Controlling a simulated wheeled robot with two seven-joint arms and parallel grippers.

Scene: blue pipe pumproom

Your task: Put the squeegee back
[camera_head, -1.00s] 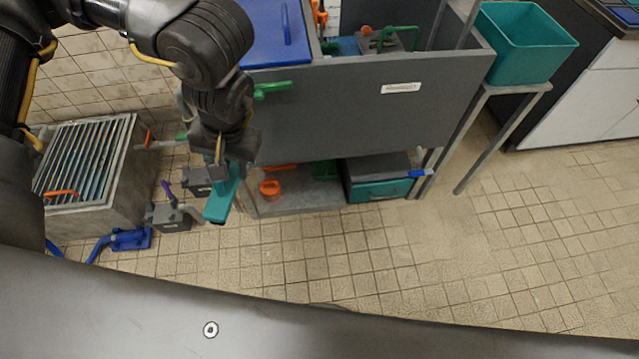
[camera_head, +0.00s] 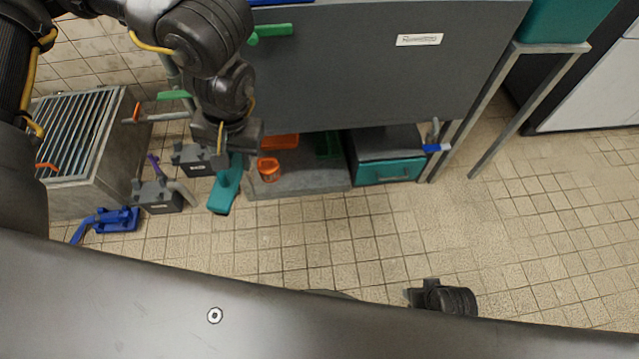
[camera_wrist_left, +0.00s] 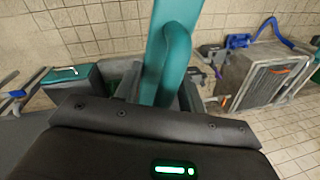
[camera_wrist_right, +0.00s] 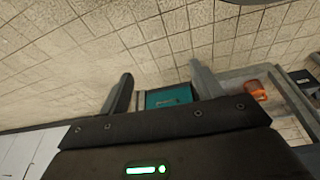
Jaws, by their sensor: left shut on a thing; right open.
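The teal squeegee (camera_head: 224,192) hangs from my left gripper (camera_head: 229,158), slanting down over the tiled floor in front of the low shelf. In the left wrist view, the squeegee (camera_wrist_left: 168,45) rises between the fingers of the left gripper (camera_wrist_left: 165,92), which is shut on it. Its far end is cut off there. My right gripper (camera_wrist_right: 161,76) is open and empty in the right wrist view. In the head view, only a dark part of my right arm shows at the lower right.
A grey cabinet (camera_head: 365,75) stands ahead, with a low shelf (camera_head: 295,187) holding an orange cup (camera_head: 268,169) and a teal-fronted box (camera_head: 388,170). A grated unit (camera_head: 75,140) is at the left. A blue tool (camera_head: 110,220) lies on the floor. The right floor is clear.

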